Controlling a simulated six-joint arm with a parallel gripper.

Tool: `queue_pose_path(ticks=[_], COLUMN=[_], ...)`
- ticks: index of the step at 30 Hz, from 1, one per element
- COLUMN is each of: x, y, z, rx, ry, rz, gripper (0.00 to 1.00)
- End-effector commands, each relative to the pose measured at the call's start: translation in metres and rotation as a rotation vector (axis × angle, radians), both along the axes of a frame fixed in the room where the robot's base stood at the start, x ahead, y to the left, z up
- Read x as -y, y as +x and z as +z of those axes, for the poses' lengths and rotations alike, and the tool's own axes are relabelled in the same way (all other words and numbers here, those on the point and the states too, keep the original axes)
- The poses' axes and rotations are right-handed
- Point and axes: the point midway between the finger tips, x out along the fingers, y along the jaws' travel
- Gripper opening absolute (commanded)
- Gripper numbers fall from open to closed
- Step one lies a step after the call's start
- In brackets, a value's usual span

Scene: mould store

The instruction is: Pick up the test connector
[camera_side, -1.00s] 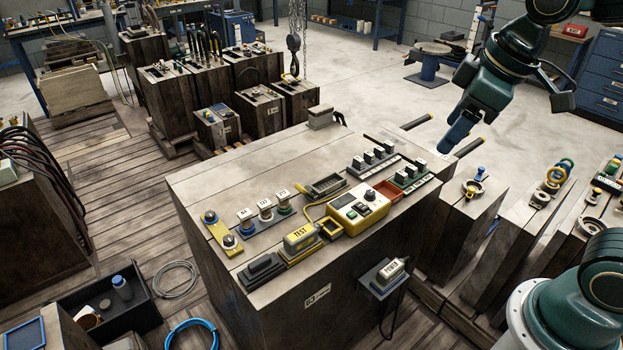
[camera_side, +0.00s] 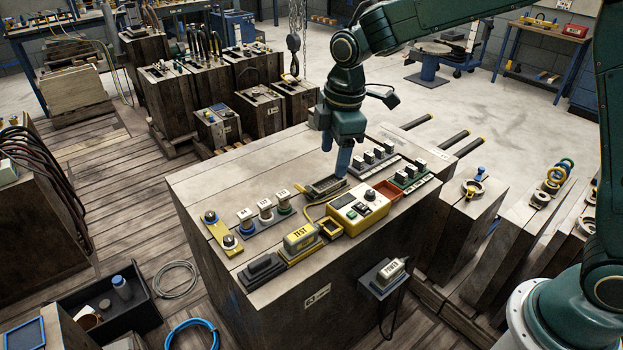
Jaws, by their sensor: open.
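The test connector (camera_side: 299,238) is a yellow and grey block marked TEST. It sits in a dark and yellow holder near the front edge of the large mould block (camera_side: 228,172). A yellow cable runs from near it towards the yellow tester box (camera_side: 358,207) on its right. My gripper (camera_side: 335,160) points down above the back part of the block top, behind and to the right of the connector and clear of it. It is open and empty. Its fingers overlap in this view, and the gap between them is hard to see.
A dark tray (camera_side: 326,187) lies just below my gripper. White-topped plugs (camera_side: 265,210) stand left of it, grey connector rows (camera_side: 370,155) right. A black connector (camera_side: 261,268) lies in front of the test connector. A POWER plug (camera_side: 391,271) sits on a side bracket. The block's back left top is clear.

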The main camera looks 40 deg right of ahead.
Motion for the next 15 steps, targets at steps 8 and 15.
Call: queue_pose_path(ticks=[8,15], x=[-0.027,-0.042], y=[0.034,0.048], z=[-0.063,-0.101], rx=[-0.067,-0.102], ry=[-0.03,-0.042], rz=[0.216,0.341], gripper=[0.6,0.6])
